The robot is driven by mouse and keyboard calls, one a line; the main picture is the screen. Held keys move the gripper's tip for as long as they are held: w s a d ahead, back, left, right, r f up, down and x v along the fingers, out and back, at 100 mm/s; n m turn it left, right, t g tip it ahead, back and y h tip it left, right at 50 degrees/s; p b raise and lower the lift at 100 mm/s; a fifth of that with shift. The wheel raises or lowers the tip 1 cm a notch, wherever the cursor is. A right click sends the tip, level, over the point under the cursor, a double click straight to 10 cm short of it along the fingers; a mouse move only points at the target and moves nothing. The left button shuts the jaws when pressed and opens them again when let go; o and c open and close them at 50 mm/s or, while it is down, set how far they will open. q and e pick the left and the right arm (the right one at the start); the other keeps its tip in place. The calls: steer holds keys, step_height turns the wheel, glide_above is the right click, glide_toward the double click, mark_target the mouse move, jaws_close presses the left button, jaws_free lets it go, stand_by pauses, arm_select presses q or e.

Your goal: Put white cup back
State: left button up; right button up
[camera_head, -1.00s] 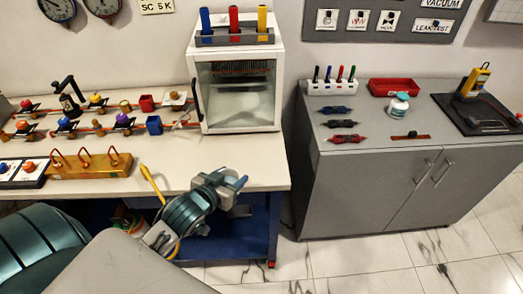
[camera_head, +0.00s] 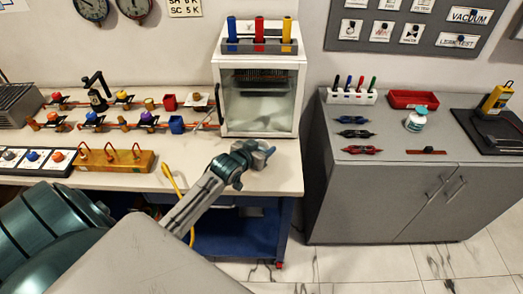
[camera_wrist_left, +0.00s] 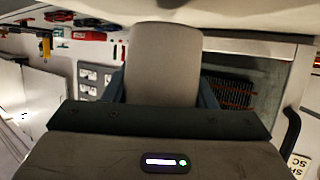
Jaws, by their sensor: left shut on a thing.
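My left gripper (camera_head: 264,156) is over the front right of the bench, just below the glass-fronted white cabinet in the picture. In the left wrist view its blue-teal fingers (camera_wrist_left: 163,92) stand either side of a pale, rounded thing, shut on it. This pale thing looks like the white cup (camera_wrist_left: 163,60); its far side and any opening are hidden. In the head view it is too small and covered to make out clearly. My right gripper is not in view.
The white cabinet (camera_head: 259,100) stands on the bench (camera_head: 190,178) with its glass door closed and markers on top. Valves and a brass block (camera_head: 112,162) fill the bench's left side. A grey cupboard (camera_head: 385,195) at the right carries a white jar (camera_head: 415,121) and a red tray (camera_head: 413,99).

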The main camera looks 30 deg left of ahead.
arm_select(q)
step_height(320, 180, down, 2)
steer(key=shift+f+p, duration=0.1)
steer(key=shift+p, duration=0.2)
steer(key=shift+f, duration=0.15)
steer(key=o, duration=1.2)
steer(key=shift+s, duration=0.1)
